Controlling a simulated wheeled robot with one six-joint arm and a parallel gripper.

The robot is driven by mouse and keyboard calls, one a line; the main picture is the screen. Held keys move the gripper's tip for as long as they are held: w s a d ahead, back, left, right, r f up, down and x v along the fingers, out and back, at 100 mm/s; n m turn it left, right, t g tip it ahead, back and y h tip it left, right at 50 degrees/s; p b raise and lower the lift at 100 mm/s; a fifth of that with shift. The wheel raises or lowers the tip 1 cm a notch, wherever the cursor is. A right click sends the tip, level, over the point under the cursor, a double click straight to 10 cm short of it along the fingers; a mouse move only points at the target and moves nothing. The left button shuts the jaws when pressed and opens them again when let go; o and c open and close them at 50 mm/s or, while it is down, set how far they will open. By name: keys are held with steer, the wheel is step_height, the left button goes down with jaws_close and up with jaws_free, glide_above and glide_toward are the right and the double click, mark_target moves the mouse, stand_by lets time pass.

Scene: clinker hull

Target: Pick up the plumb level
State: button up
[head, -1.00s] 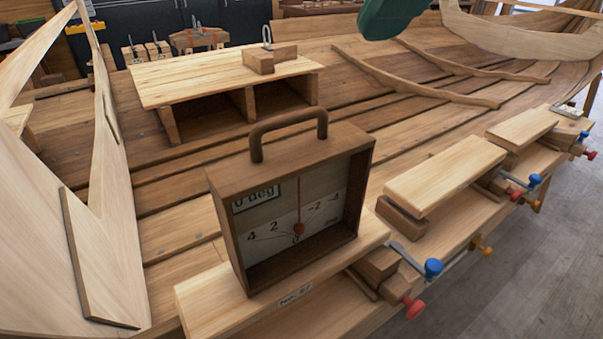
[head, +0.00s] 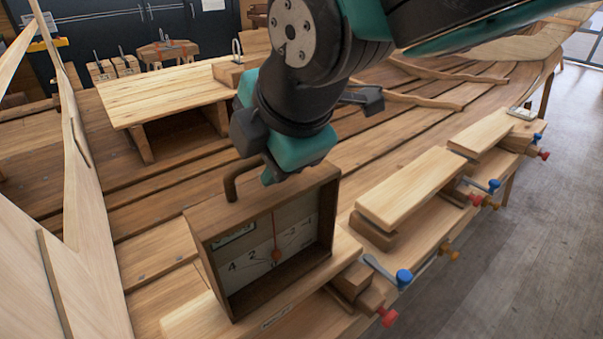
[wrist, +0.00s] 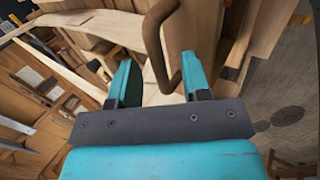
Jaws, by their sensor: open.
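The plumb level (head: 244,256) is a brown wooden box with a pale dial, a red needle and an arched handle (head: 230,185) on top. It stands upright on a light plank in the head view. My gripper (head: 268,176) is just above the box top, by the handle, and hides its right part. In the wrist view the teal fingers of my gripper (wrist: 158,62) are spread apart. The brown handle (wrist: 155,42) shows between them, closer to the right finger. Whether it touches that finger cannot be told.
A light wooden bench (head: 165,92) stands behind the level. To the right, light planks (head: 412,188) lie along the hull edge with clamps with blue and red knobs (head: 404,277). A tall pale board (head: 85,220) stands at the left. Grey floor (head: 540,230) is open at the right.

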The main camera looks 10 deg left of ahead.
steer(key=shift+x, duration=1)
steer(key=shift+c, duration=0.2)
jaws_close()
steer(key=shift+r, duration=0.15)
